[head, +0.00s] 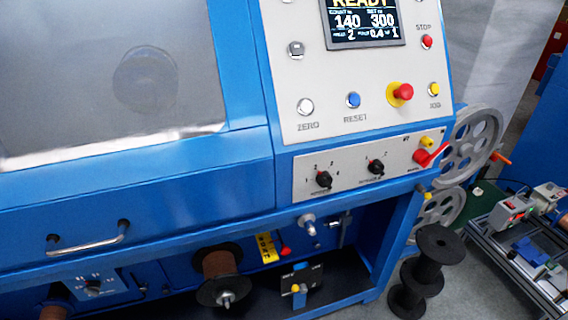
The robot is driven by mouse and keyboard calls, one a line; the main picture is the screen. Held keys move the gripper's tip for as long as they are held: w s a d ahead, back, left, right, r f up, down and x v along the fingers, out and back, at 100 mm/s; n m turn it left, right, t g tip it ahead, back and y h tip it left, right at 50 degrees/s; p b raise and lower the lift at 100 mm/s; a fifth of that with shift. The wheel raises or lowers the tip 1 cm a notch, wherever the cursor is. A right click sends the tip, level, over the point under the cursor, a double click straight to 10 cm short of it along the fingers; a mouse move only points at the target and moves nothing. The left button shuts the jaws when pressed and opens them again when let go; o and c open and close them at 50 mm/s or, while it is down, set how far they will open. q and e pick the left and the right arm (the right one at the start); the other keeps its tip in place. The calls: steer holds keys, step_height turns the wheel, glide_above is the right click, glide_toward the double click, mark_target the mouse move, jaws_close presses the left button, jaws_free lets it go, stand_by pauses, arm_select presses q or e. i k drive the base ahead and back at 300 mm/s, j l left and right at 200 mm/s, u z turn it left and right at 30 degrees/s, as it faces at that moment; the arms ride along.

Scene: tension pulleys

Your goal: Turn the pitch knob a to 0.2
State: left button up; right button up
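Two black rotary knobs sit on the pale lower panel of the blue machine. The left knob (324,179) has several marks around it, apparently single digits. The right knob (376,167) has a few marks too small to read. A third dial (92,287) is on a light plate at the lower left, with small marks around it. The captions are too blurred to tell which is pitch knob a. The display (365,22) shows READY, 140 and 300, with 2, 0.4 and 1 below. Neither gripper is in view.
A red lever (430,156) and yellow button are right of the knobs. A red stop button (400,94) projects above. A bar handle (88,239) sticks out at left. Spools (219,278) are below, black spools (428,268) on the floor. Space before the knobs looks clear.

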mark_target(93, 286)
steer(key=u, duration=1.5)
